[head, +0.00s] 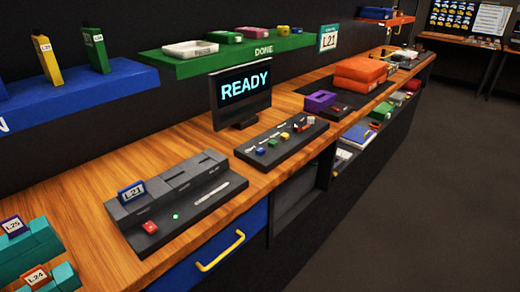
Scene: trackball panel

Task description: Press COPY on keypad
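A dark panel (254,148) with small coloured keys lies on the wooden bench in the middle of the head view. It has a yellow key (260,151), a blue key (272,143), a red key (297,127) and other small parts. Whitish marks lie behind the keys, but they are too small to read, so I cannot tell which key is COPY. A monitor (243,89) behind the panel shows READY. Neither of my grippers is in view.
A grey device (176,182) with an L21 tag and a red button (149,227) stands nearer on the bench. Teal blocks (38,246) are at the lower left. A green DONE shelf (226,58) and a blue shelf (70,96) hang behind. Open floor (410,210) lies right.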

